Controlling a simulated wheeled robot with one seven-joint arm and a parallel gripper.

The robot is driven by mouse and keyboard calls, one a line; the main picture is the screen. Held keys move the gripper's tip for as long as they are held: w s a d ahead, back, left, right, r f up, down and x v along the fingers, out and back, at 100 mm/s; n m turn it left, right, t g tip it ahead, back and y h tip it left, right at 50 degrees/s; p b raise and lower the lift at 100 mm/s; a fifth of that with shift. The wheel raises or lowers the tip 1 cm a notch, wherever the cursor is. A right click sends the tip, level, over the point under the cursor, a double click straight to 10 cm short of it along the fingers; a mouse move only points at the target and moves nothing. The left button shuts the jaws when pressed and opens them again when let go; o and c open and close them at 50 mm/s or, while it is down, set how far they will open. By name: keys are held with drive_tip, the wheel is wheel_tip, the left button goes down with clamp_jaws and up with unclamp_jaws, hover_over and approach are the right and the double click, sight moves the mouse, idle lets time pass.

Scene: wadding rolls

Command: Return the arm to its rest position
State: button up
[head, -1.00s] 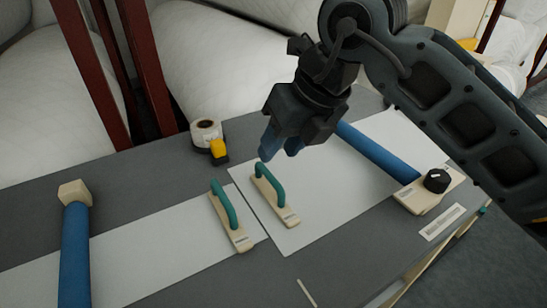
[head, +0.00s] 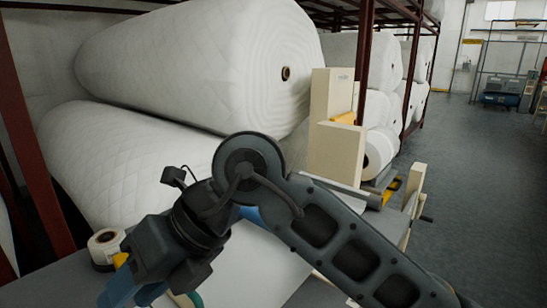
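My gripper (head: 133,288) is at the lower left of the head view, on the end of my dark arm, over the grey worktable (head: 52,290). Its blue fingertips point down and look a little apart, with nothing seen between them. A bit of a green handle (head: 194,299) shows at the bottom edge, just right of the fingers. The rest of that handle and most of the tabletop are hidden or out of view. My forearm runs from the centre to the lower right.
A tape roll (head: 105,243) stands on the table behind the gripper. Large white wadding rolls (head: 200,60) lie on a dark red rack (head: 30,140). A cream machine (head: 335,130) stands behind the arm. Open grey floor (head: 465,170) lies to the right.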

drive_tip(key=s+r+m+g+y, duration=0.3)
drive_tip(key=s+r+g+y, duration=0.3)
drive_tip(key=s+y, duration=0.45)
drive_tip(key=d+r+m+t+y, duration=0.2)
drive_tip(key=d+m+t+y, duration=0.3)
drive_tip(key=m+y, duration=0.1)
drive_tip(key=s+d+f+m+t+h, duration=0.1)
drive_tip(key=d+f+m+t+h, duration=0.4)
drive_tip(key=d+m+t+h, duration=0.65)
drive_tip(key=s+d+f+m+t+h, duration=0.2)
drive_tip(key=d+f+m+t+h, duration=0.4)
drive_tip(key=m+t, duration=1.1)
drive_tip(key=s+d+f+m+g+h, duration=0.4)
drive_tip(key=s+d+f+g, duration=0.1)
drive_tip(key=s+d, duration=0.2)
drive_tip(key=s+d+f+m+g+h, duration=0.3)
drive_tip(key=s+d+f+m+g, duration=0.2)
drive_tip(key=s+d, duration=0.3)
drive_tip(key=shift+d+f+h, duration=0.2)
drive_tip(key=shift+d+h, duration=0.2)
drive_tip(key=shift+d, duration=0.1)
drive_tip(key=shift+s, duration=0.1)
